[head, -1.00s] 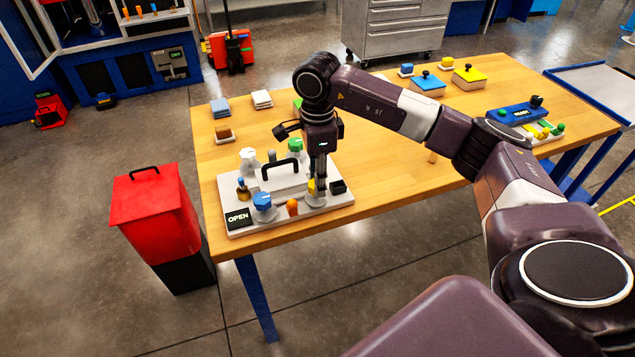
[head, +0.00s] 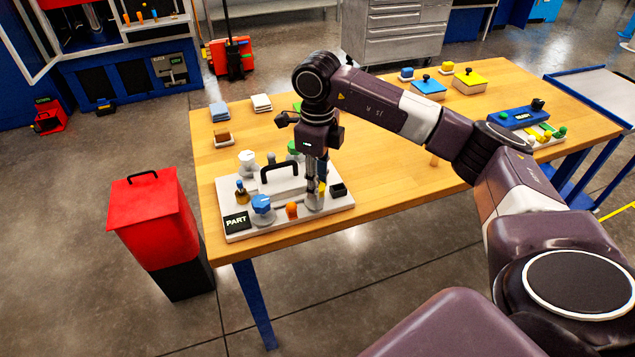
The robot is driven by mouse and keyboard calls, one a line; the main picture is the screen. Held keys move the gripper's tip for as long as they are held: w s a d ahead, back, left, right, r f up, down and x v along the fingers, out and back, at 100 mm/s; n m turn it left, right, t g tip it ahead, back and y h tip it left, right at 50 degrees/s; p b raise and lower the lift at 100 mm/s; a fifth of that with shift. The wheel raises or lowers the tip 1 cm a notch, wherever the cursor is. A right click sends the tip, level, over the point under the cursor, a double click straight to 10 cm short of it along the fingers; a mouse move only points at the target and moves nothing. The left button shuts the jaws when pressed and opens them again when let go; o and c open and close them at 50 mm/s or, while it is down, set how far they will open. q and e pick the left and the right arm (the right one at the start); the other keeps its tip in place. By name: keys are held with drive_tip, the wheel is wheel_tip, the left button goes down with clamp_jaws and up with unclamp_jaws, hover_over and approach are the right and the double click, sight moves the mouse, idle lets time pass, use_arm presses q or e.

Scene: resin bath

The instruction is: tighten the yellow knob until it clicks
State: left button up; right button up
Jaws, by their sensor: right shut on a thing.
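My right gripper (head: 314,198) points straight down at the front right of a grey fixture plate (head: 340,205) on the wooden table. It is shut on the yellow knob, which its fingers now almost wholly hide. A small black sign (head: 237,222) at the plate's front left corner reads "PART". My left gripper is not in view.
The plate also bears a blue knob (head: 262,205), an orange piece (head: 291,210), a white knob (head: 247,163), a green knob (head: 294,148) and a black handle (head: 279,167). A red bin (head: 150,220) stands left of the table (head: 400,172).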

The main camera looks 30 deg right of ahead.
drive_tip(key=shift+r, duration=0.1)
idle(0.3)
drive_tip(key=o, duration=1.2)
drive_tip(key=shift+c, duration=0.2)
wheel_tip(320, 180, up, 12)
